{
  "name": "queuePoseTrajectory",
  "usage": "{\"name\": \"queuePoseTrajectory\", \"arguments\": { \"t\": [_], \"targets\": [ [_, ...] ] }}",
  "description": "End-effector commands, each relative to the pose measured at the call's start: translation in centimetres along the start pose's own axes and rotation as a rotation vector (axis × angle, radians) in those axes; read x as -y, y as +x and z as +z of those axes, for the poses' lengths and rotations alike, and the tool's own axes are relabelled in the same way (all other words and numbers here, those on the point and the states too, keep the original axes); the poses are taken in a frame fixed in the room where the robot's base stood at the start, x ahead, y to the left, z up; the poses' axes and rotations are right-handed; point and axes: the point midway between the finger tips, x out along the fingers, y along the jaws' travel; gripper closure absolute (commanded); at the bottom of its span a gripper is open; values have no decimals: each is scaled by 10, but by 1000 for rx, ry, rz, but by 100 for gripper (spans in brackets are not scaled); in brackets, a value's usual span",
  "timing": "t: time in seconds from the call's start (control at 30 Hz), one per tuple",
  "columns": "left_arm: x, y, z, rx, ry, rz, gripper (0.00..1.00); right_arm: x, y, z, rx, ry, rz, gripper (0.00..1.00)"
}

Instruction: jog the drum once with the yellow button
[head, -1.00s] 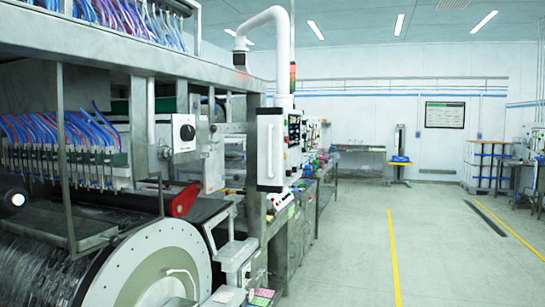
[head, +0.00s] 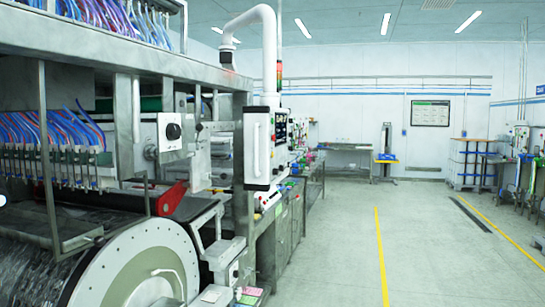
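The drum (head: 40,272) is at the lower left, a dark shiny cylinder with a large pale round end flange (head: 158,250). Its lower part is cut off by the picture's bottom edge. I cannot make out a yellow button in the head view. A small grey box (head: 233,271) stands just right of the drum's flange, and its details are too small to read. A white control panel (head: 257,150) hangs on the white arm at the machine's right end. Neither of my grippers is in view.
The machine's grey metal frame (head: 125,115) fills the left side, with a row of blue and red tubes above the drum. A black rotary switch (head: 173,131) faces out. The grey floor (head: 340,240) to the right is clear, with yellow lines (head: 381,260).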

Motion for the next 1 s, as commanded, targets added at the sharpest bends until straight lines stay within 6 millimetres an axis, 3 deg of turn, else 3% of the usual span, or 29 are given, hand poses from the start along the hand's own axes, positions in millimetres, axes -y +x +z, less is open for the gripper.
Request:
{"name": "queuePoseTrajectory", "arguments": {
  "t": [0.23,0.4,0.43,1.0],
  "targets": [
    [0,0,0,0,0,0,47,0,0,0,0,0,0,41],
    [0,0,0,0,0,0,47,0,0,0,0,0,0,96],
    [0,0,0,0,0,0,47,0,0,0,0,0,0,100],
    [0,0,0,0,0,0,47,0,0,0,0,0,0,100]
  ]
}}
